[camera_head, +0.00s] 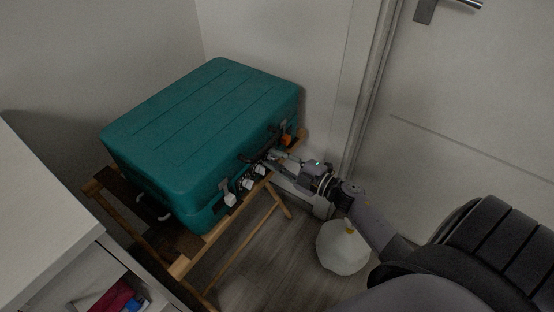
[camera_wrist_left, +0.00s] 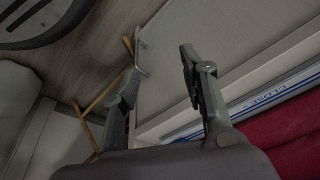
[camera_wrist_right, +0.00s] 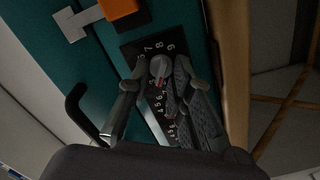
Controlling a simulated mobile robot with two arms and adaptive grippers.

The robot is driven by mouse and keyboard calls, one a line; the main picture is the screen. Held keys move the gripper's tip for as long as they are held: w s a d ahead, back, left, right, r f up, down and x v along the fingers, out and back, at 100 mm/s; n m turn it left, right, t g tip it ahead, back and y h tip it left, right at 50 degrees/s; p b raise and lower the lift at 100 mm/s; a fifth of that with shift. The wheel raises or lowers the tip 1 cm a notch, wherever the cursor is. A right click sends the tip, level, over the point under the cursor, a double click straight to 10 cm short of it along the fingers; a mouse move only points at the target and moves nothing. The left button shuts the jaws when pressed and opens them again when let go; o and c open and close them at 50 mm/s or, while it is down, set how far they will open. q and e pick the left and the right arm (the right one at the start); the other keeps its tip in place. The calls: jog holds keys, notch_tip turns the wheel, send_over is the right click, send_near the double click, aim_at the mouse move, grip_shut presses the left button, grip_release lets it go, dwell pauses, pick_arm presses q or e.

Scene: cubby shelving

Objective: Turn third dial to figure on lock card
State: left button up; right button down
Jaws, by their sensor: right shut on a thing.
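A teal suitcase (camera_head: 205,110) lies on a wooden rack in the head view. Its front side carries a black plate with white digits (camera_wrist_right: 150,48) in the right wrist view. My right gripper (camera_wrist_right: 160,70) is shut on a grey dial (camera_wrist_right: 161,66) on that plate; it also shows at the suitcase front in the head view (camera_head: 277,160). Which dial in the row it is, I cannot tell. Fingers hide part of the plate. My left gripper (camera_wrist_left: 160,75) is open and empty, away from the suitcase. I cannot make out a lock card.
The wooden rack (camera_head: 209,246) stands on a grey floor. A white lamp-like globe (camera_head: 343,248) is below my right arm. A white cabinet (camera_head: 40,215) with an open compartment is at left. An orange part (camera_wrist_right: 118,8) sits beside the dial plate. A door is at right.

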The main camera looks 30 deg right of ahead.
pick_arm(q)
jog(key=shift+b+v, duration=0.35)
jog(key=shift+v, duration=0.95)
pick_arm(e)
jog(key=shift+f+n, duration=0.15)
jog(key=shift+n, duration=1.55)
pick_arm(q)
jog(key=shift+a, duration=0.15)
pick_arm(e)
jog(key=c, duration=1.9)
grip_release()
pick_arm(q)
jog(key=shift+w+r, duration=0.1)
jog(key=shift+w, duration=0.1)
pick_arm(e)
jog(key=shift+o, duration=0.6)
pick_arm(q)
jog(key=shift+w, duration=0.15)
